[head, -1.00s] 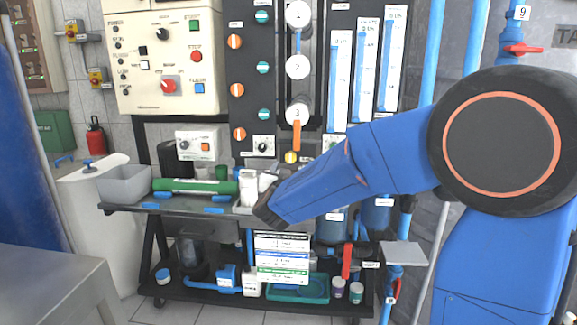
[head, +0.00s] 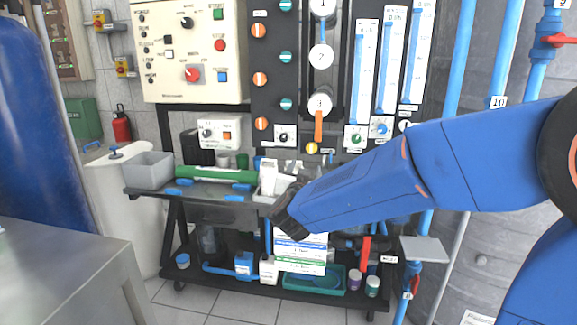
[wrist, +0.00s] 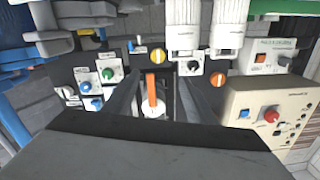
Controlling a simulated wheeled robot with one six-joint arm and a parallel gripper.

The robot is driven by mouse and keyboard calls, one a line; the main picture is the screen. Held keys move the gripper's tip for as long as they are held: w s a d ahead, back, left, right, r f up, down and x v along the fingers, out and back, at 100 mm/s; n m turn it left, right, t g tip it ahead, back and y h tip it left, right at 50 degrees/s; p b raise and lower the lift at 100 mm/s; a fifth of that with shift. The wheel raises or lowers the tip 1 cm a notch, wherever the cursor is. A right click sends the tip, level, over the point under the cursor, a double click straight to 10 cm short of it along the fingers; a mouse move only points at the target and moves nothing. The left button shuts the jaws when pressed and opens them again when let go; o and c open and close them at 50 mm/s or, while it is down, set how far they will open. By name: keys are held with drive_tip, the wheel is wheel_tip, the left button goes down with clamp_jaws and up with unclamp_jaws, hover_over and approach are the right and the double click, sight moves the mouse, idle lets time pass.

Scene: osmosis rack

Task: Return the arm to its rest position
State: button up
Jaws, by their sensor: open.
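My arm's blue forearm crosses the right half of the head view, and its dark end (head: 290,210) is in front of the rack's bench. My gripper (wrist: 157,82) shows in the wrist view as two dark grey fingers standing apart. They are open, with nothing held between them. Behind the gap is an orange lever (wrist: 152,92) on a white knob, and I cannot tell how far beyond the fingers it is. In the head view the fingers are hidden or too small to make out.
The rack's bench carries a green tube (head: 215,174), a grey bin (head: 150,170) and white containers (head: 268,177) beside my arm's end. A control panel (head: 190,85) and valves are behind. A metal table (head: 65,280) stands at front left, and blue pipes (head: 457,60) rise at right.

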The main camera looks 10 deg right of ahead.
drive_tip(key=s+d+f+n+g+y, duration=0.1)
drive_tip(key=s+d+f+g, duration=0.3)
drive_tip(key=s, duration=0.9)
drive_tip(key=s+d+f+n+g+y, duration=0.2)
drive_tip(key=s+d+f+g, duration=0.2)
drive_tip(key=s, duration=0.9)
drive_tip(key=s+d+f+n+g+y, duration=0.2)
drive_tip(key=s+d+f+g, duration=0.2)
drive_tip(key=s, duration=0.9)
wheel_tip(320, 180, down, 2)
drive_tip(key=shift+s+d+f+n, duration=0.1)
drive_tip(key=shift+s+d+n, duration=0.2)
drive_tip(key=shift+d, duration=0.2)
drive_tip(key=shift+w, duration=0.1)
drive_tip(key=shift+c, duration=0.6)
